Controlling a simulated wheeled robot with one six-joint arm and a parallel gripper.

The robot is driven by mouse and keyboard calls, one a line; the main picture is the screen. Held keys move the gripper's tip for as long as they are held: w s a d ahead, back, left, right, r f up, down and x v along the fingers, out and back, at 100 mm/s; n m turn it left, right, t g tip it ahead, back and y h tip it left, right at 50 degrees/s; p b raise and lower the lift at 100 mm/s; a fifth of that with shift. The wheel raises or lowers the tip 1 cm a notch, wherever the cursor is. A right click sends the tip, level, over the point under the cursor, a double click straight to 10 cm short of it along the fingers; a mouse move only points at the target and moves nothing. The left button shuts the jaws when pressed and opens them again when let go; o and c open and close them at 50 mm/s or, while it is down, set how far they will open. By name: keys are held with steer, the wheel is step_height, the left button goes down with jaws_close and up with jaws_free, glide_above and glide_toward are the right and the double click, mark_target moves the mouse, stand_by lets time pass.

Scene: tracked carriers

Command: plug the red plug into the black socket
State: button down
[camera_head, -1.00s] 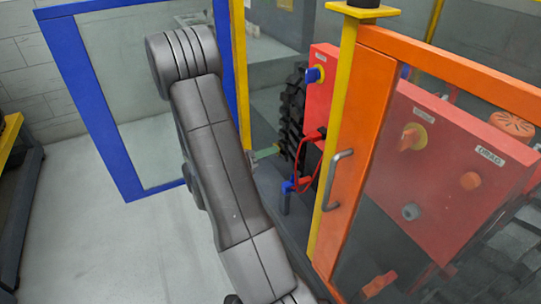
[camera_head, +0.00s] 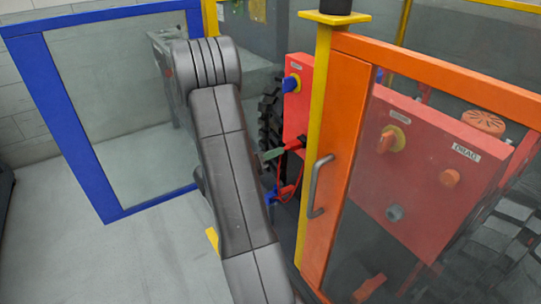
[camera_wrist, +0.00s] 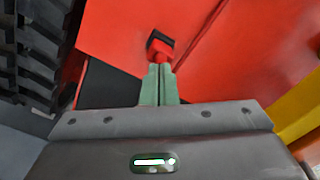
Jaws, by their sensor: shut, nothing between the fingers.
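The red plug (camera_wrist: 161,48) sits at the black socket (camera_wrist: 157,37) on the red panel, seemingly with its front in it; how deep I cannot tell. In the head view the red plug (camera_head: 289,147) shows at the left edge of the red box, with a red cable hanging below it. My gripper (camera_wrist: 160,70) is shut and empty. Its green fingertips are right behind the plug, touching or nearly touching it. In the head view my gripper (camera_head: 274,154) shows just left of the plug, partly hidden by my arm.
An orange framed door (camera_head: 345,150) with a handle stands close on the right, beside a yellow post (camera_head: 315,130). A blue framed glass door (camera_head: 72,130) stands open at left. A blue knob (camera_head: 291,83) sits above the plug, and black track (camera_head: 269,110) is beside the box. Floor at left is clear.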

steer(key=shift+w+d+r, duration=0.15)
steer(key=shift+w+d, duration=0.05)
steer(key=shift+d, duration=0.1)
stand_by(0.9)
steer(key=shift+a, duration=0.1)
steer(key=p+v, duration=0.1)
steer(key=v, duration=1.4)
steer(key=shift+s+a+p, duration=0.25)
steer(key=shift+p, duration=0.15)
steer(key=shift+w+d, duration=0.1)
steer(key=shift+d, duration=0.05)
steer(key=b+x, duration=0.1)
steer(key=x, duration=1.2)
steer(key=shift+w+d, duration=0.15)
steer(key=shift+d, duration=0.05)
